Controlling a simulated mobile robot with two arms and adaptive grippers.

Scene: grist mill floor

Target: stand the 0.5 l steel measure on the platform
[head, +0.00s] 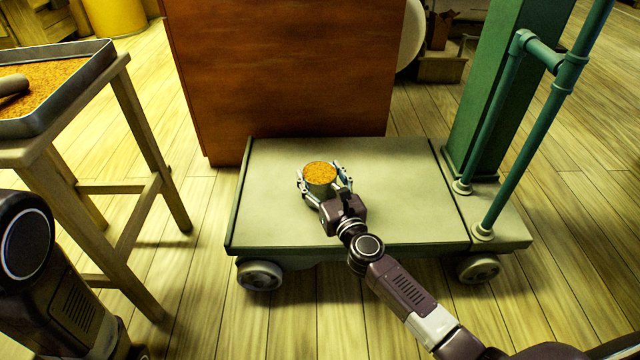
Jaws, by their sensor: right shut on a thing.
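The steel measure (319,185) is a small round cup, full to near its rim with orange-brown grain. It is upright over the left-middle part of the platform (400,215), a pale green deck on small wheels. My right gripper (323,184) is shut around the measure's sides, reaching in from the lower right. Whether the measure's base touches the deck cannot be told, as the gripper hides its lower part. Part of my left arm shows at the lower left; its gripper is out of view.
A green column (505,85) and pipe rail (520,135) stand at the platform's right end. A large brown wooden box (285,80) is behind it. At left, a wooden stand (130,130) bears a metal tray (75,92) of grain with a scoop-like handle (12,85). The deck around the measure is clear.

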